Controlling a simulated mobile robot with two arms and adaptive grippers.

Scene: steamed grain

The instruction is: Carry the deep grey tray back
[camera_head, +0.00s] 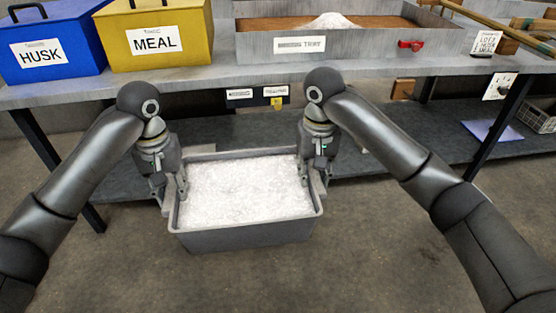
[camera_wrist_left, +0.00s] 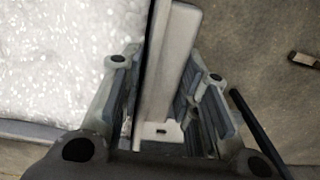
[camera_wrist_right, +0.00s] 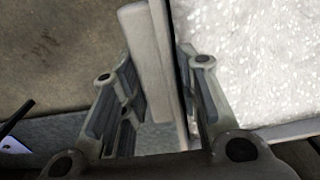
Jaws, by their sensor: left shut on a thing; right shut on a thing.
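The deep grey tray (camera_head: 246,238) hangs over the floor in front of the bench and looks roughly level. It is filled with white grain (camera_head: 245,190). My left gripper (camera_head: 170,196) is shut on the tray's left side; in the left wrist view its fingers (camera_wrist_left: 160,105) straddle the wall and handle (camera_wrist_left: 172,65), with grain beside them. My right gripper (camera_head: 315,180) is shut on the tray's right side; in the right wrist view its fingers (camera_wrist_right: 155,100) straddle the right handle (camera_wrist_right: 148,60). The fingertips are partly hidden by the tray walls.
The bench top (camera_head: 225,82) carries a blue HUSK box (camera_head: 50,50), a yellow MEAL box (camera_head: 155,35) and a wide grey tray (camera_head: 330,45) with brown material and a white heap. A lower shelf (camera_head: 400,140) lies behind my tray. The floor (camera_head: 380,260) in front is clear.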

